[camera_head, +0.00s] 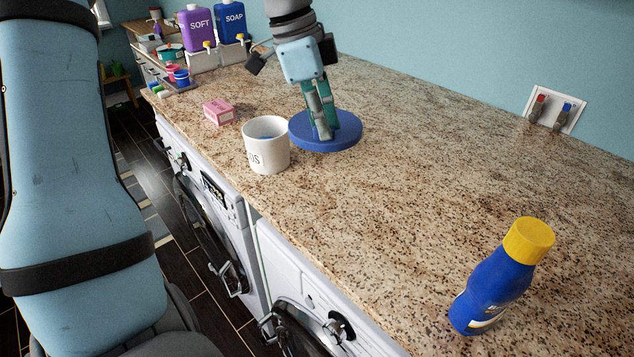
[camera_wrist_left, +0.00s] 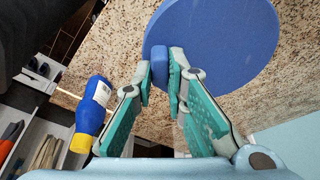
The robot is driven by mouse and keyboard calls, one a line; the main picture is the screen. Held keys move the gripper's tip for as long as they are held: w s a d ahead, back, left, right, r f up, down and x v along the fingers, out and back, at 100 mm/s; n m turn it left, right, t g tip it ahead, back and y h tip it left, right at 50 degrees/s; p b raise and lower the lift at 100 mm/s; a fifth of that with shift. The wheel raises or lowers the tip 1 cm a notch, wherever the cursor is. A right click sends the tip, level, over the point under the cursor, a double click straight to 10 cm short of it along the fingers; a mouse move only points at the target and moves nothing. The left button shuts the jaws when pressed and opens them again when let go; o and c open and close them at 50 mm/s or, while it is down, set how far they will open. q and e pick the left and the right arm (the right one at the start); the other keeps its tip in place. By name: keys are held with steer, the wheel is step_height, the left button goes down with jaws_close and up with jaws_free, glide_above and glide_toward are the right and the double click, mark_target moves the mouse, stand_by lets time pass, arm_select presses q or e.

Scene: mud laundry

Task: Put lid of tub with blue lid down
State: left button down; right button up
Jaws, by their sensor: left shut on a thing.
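The round blue lid (camera_head: 350,128) is level at the counter surface, right of and slightly behind the white tub; I cannot tell whether it touches the counter or hovers just above. My left gripper (camera_head: 323,134) comes down on it from above. In the left wrist view, the gripper (camera_wrist_left: 160,72) is shut on the small blue knob of the lid (camera_wrist_left: 228,45). The white tub (camera_head: 266,155) stands upright and uncovered near the counter's front edge, with dark lettering and something blue inside. My right gripper is out of view.
A blue bottle with a yellow cap (camera_head: 497,285) stands at the front right. A pink box (camera_head: 219,112) lies behind the tub. Purple and blue jugs (camera_head: 196,28) stand at the far end. Wall taps (camera_head: 548,112) are at the right. The counter's middle is clear.

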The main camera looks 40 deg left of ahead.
arm_select(q)
step_height(320, 180, down, 20)
steer(key=b, duration=0.8)
steer(key=shift+d+r, duration=0.1)
steer(key=shift+r, duration=0.05)
steer(key=shift+s, duration=0.1)
steer(key=shift+b, duration=0.4)
steer(key=c, duration=2)
jaws_free()
steer(key=shift+f, duration=0.2)
steer(key=o, duration=0.4)
